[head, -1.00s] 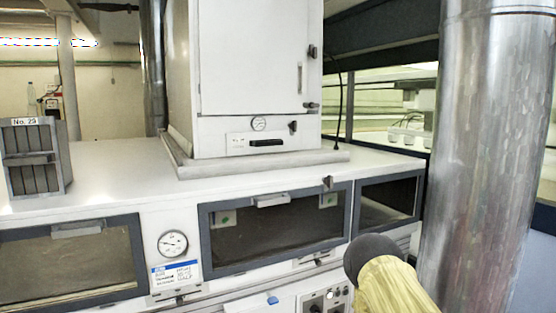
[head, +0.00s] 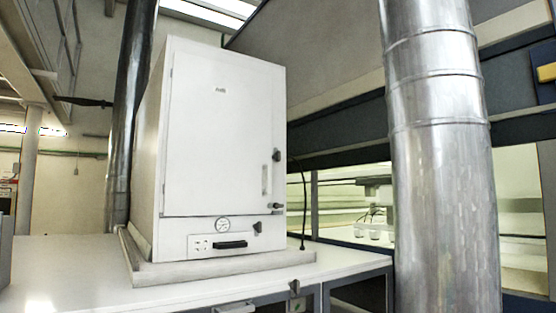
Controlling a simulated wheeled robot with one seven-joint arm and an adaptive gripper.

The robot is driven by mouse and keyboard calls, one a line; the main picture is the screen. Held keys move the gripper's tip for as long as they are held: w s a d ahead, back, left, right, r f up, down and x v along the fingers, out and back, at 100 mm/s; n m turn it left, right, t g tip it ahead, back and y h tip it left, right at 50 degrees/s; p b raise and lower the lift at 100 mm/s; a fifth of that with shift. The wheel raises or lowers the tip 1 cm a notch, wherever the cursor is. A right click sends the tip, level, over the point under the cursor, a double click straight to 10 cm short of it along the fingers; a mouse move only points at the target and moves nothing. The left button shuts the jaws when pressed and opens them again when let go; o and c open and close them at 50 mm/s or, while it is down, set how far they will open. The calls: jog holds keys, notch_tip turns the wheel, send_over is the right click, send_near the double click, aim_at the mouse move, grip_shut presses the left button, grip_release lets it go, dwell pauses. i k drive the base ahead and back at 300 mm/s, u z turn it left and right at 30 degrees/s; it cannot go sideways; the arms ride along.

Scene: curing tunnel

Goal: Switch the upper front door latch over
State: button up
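A white cabinet with a tall front door (head: 215,140) stands on the white bench top. A small dark latch (head: 276,155) sits at the right edge of this door, about two thirds of the way down. A second dark fitting (head: 277,206) with a light lever sits lower on the same edge, near the door's bottom corner. The door looks shut. The latches are too small to tell which way they are turned. My gripper is not in the head view.
Below the door are a round gauge (head: 222,225), a dark knob (head: 257,227) and a black handle (head: 231,244). A thick metal duct (head: 440,150) rises at the right, in front of the bench. The bench top (head: 60,270) is clear at the left front.

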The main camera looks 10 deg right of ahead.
aim_at(277, 154)
jog(key=z, duration=0.45)
jog(key=k, duration=1.05)
jog(key=u, duration=0.9)
jog(key=i, duration=0.9)
jog(key=u, duration=0.4)
jog(key=i, duration=1.25)
jog(key=z, duration=0.6)
